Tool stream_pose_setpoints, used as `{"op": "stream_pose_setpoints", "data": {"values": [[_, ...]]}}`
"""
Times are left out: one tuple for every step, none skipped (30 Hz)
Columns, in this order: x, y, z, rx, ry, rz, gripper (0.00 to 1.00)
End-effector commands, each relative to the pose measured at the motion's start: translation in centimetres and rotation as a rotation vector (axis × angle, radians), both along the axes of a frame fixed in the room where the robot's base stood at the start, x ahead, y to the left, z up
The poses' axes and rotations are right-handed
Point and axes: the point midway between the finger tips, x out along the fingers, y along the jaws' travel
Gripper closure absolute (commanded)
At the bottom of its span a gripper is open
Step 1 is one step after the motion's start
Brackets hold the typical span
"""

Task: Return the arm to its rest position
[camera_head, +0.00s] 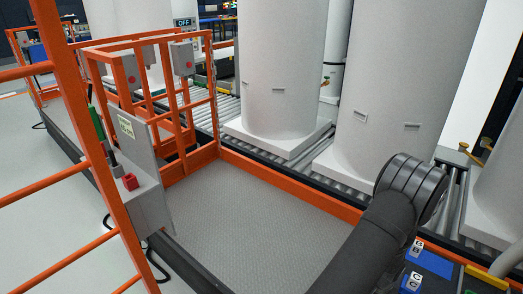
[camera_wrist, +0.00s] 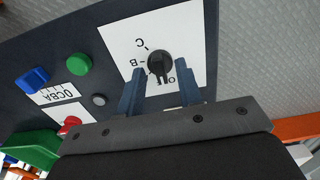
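In the wrist view my gripper (camera_wrist: 160,76) is open, its two blue-grey fingers apart. A black rotary knob (camera_wrist: 159,63) on a white label plate with letters lies just beyond and between the fingertips. I see no finger closed on it; whether one touches it I cannot tell. In the head view a thick dark link of my arm (camera_head: 372,240) reaches up from the bottom to a round joint at the right. My gripper is hidden or out of frame there.
The dark control panel (camera_wrist: 60,45) has a blue button (camera_wrist: 32,79), a green button (camera_wrist: 79,64) and a red button (camera_wrist: 70,125). In the head view, orange railings (camera_head: 98,150) enclose a grey platform floor (camera_head: 265,230). Large white tanks (camera_head: 283,70) stand on a roller conveyor behind.

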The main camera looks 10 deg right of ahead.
Motion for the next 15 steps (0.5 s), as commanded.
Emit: {"op": "stream_pose_setpoints", "data": {"values": [[0.01, -0.01, -0.13, 0.000, 0.000, 0.000, 0.67], [0.01, -0.01, -0.17, 0.000, 0.000, 0.000, 0.67], [0.01, -0.01, -0.20, -0.001, -0.001, 0.000, 0.67], [0.01, -0.01, -0.21, -0.001, -0.001, 0.000, 0.67], [0.01, -0.01, -0.21, -0.001, -0.001, 0.000, 0.67], [0.01, -0.01, -0.20, -0.001, -0.001, 0.000, 0.67], [0.01, -0.01, -0.20, -0.001, -0.001, 0.000, 0.67], [0.01, -0.01, -0.20, -0.001, -0.001, 0.000, 0.67], [0.01, -0.01, -0.20, -0.001, -0.001, 0.000, 0.67], [0.01, -0.01, -0.19, -0.001, -0.001, 0.000, 0.67], [0.01, -0.01, -0.18, -0.001, -0.001, 0.000, 0.67], [0.01, -0.01, -0.13, -0.001, -0.001, 0.000, 0.67], [0.02, -0.02, -0.05, -0.001, -0.001, 0.000, 0.67], [0.01, -0.03, 0.06, -0.001, -0.001, 0.000, 0.67], [0.02, -0.04, 0.28, -0.001, -0.001, 0.000, 0.67]]}}
